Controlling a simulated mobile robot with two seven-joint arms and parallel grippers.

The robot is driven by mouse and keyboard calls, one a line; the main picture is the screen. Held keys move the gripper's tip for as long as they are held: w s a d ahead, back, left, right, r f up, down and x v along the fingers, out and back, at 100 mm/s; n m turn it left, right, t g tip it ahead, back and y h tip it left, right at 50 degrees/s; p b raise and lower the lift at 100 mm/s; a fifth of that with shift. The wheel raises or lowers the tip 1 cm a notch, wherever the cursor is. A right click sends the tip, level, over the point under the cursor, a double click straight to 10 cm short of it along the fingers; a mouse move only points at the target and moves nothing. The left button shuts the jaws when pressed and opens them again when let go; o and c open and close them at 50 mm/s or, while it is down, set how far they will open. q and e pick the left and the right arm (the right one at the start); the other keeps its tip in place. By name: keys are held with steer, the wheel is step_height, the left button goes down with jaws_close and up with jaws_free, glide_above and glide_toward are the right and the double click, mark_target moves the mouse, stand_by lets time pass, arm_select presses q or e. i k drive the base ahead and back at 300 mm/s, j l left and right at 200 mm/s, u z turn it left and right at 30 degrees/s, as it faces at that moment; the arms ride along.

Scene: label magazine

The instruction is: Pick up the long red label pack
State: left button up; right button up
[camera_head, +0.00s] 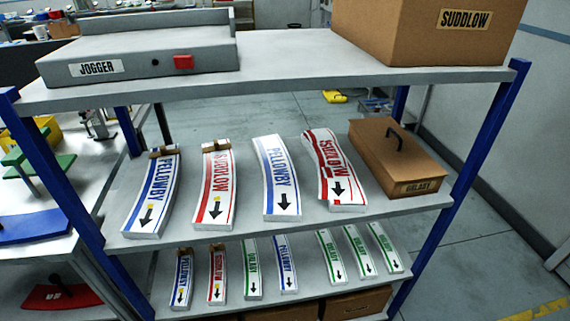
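Two long label packs with red print stand on the middle shelf (375,208). One red pack (215,190) reads "SUDLOW", has a brown clip or band at its top end and a yellow mark above its arrow. The other red pack (335,165) also reads "SUDLOW", with no band seen, and its stack looks uneven. A shorter red pack (217,272) with a brown top lies on the lower shelf. Neither of my grippers shows in the head view.
A long blue pack (155,190) and a wider-lettered blue pack (277,175) lie beside the red ones. A brown lidded box (400,160) stands at the right. Above are a jogger (140,55) and a carton (430,30). Blue posts (460,185) frame the rack.

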mark_target(340, 184)
steer(key=z, duration=0.2)
steer(key=i+l+u, duration=0.2)
steer(key=l, duration=1.1)
steer(key=i+l, duration=0.1)
steer(key=l, duration=0.8)
